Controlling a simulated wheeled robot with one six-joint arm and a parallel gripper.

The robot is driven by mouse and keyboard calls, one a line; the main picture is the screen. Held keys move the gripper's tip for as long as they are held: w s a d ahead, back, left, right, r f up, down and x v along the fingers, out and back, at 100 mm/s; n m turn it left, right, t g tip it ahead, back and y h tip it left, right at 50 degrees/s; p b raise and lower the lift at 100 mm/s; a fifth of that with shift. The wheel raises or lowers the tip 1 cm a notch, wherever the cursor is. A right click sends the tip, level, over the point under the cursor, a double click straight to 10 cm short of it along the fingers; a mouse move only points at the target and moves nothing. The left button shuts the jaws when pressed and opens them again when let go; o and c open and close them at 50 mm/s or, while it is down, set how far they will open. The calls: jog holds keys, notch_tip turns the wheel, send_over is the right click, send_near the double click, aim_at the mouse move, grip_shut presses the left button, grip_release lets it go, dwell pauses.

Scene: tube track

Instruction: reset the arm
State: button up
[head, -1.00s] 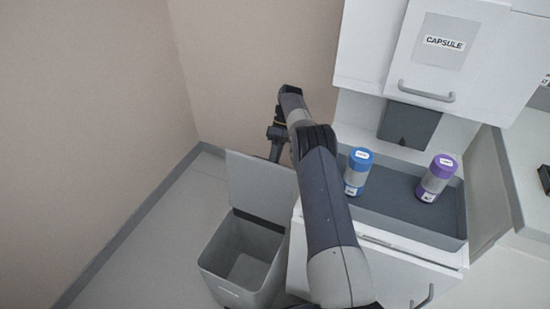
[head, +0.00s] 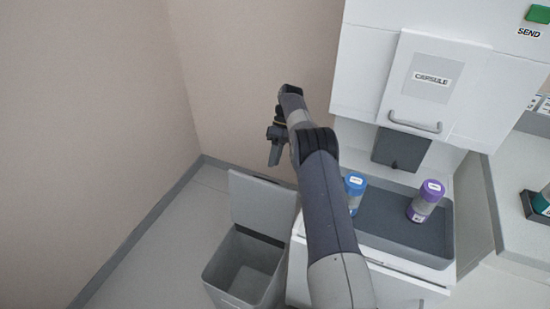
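My arm reaches up from the bottom middle of the head view, with its end beside the wall, above and behind the open bin. My gripper (head: 275,150) points down at the arm's far end. It is small and dark, and I cannot tell whether its fingers are apart. No object shows in it. A blue-capped capsule (head: 355,184) stands in the grey tray (head: 385,230), partly hidden behind my arm. A purple-capped capsule (head: 425,201) stands at the tray's right.
A grey bin (head: 243,268) with its lid up stands on the floor left of my arm. A white cabinet with a CAPSULE door (head: 427,80) hangs above the tray. A green SEND button (head: 538,14) is at upper right. The floor at left is clear.

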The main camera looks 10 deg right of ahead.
jog(key=shift+f, duration=0.2)
notch_tip(320, 180, down, 10)
jog(key=b, duration=0.7)
jog(key=shift+r, duration=0.2)
jog(key=shift+r, duration=0.15)
notch_tip(320, 180, up, 10)
jog(key=p, duration=0.7)
notch_tip(320, 180, down, 10)
jog(key=b, duration=0.7)
jog(key=shift+s+a, duration=0.4)
jog(key=shift+s, duration=0.05)
jog(key=shift+s+r+t+h, duration=0.1)
jog(key=shift+r+t+h, duration=0.05)
jog(key=shift+t+h, duration=0.15)
